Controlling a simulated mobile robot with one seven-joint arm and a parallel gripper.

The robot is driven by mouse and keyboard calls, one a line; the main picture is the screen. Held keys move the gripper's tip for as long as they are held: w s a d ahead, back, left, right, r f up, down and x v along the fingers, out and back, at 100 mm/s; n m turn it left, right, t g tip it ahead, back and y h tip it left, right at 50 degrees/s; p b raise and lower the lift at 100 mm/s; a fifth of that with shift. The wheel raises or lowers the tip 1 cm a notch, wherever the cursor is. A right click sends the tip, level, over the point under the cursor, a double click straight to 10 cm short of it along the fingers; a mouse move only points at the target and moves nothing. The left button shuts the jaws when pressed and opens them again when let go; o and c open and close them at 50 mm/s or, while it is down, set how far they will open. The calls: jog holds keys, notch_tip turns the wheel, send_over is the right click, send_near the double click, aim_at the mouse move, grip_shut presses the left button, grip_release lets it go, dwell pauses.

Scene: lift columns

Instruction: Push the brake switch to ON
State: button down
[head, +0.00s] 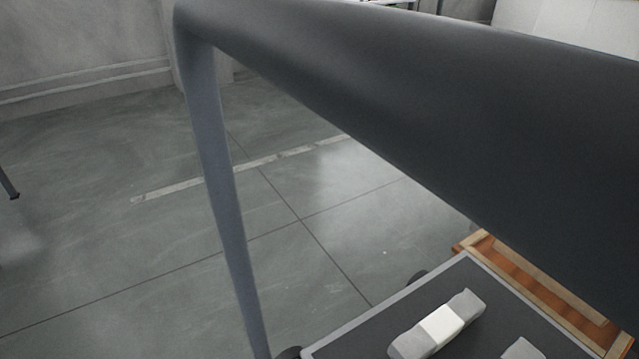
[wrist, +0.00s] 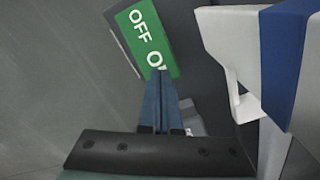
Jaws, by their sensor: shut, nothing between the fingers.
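In the wrist view a green plate (wrist: 146,34) carries white lettering, "OFF" and, below it, an "O" with the rest cut off by my fingers. It appears to be the brake switch or its label; which way the switch is set cannot be told. My gripper (wrist: 160,72) is shut and empty, its blue fingers side by side. The fingertips overlap the lower edge of the plate at the second word in the picture; whether they touch it cannot be told. Neither the switch nor my gripper can be made out in the head view.
A white part with a blue band (wrist: 287,60) stands close to the right of my fingers. In the head view a thick dark bar (head: 420,110) crosses above a dark tray-like surface (head: 400,315) holding grey-and-white pieces (head: 442,325). A wooden frame (head: 540,285) lies beyond.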

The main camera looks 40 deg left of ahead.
jog(key=shift+f+b, duration=0.55)
jog(key=shift+f, duration=0.6)
notch_tip(320, 180, up, 7)
jog(key=p, duration=0.9)
jog(key=shift+r, duration=0.15)
jog(key=shift+s, duration=0.15)
dwell(0.5)
